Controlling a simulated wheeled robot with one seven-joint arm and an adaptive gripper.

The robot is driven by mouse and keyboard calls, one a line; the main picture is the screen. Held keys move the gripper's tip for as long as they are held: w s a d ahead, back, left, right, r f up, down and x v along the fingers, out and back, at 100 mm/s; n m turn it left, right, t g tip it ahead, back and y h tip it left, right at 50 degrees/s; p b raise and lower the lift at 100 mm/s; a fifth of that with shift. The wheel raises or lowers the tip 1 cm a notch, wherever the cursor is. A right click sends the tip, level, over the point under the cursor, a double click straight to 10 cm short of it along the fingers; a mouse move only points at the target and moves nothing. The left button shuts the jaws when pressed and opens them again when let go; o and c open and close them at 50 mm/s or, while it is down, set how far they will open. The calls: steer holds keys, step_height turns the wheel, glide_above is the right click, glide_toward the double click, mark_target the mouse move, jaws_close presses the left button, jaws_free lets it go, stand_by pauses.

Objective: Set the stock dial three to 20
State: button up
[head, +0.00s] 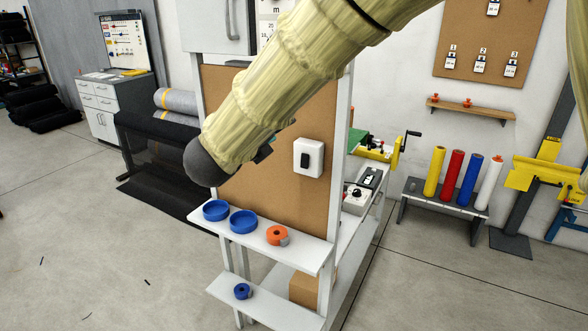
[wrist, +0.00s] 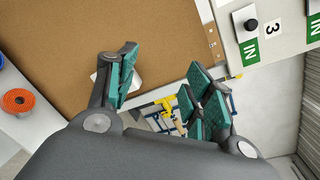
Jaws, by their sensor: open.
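In the wrist view a small black knob (wrist: 251,25) sits on a white panel (wrist: 234,49) at the upper right. A black 3 is printed beside it, and green IN labels (wrist: 249,51) are nearby. The picture is turned on its side there, and I cannot read the knob's setting. My gripper (wrist: 160,88) is open and empty, its two green-padded fingers spread wide. The knob lies beyond the right finger, apart from it. In the head view my arm hides most of the gripper, and I cannot make out the knob.
A brown board (head: 230,90) carries a white switch (head: 308,158). Below it, a white shelf (head: 305,252) holds two blue dishes and an orange roll (head: 277,236). To the right, a bench (head: 425,205) bears several coloured rolls. Open floor lies at the front left.

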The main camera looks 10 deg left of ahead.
steer(key=w+d+f+n+g+y, duration=0.1)
steer(key=d+f+n, duration=0.4)
steer(key=f, duration=0.6)
steer(key=shift+w+f, duration=0.25)
steer(key=shift+w, duration=0.25)
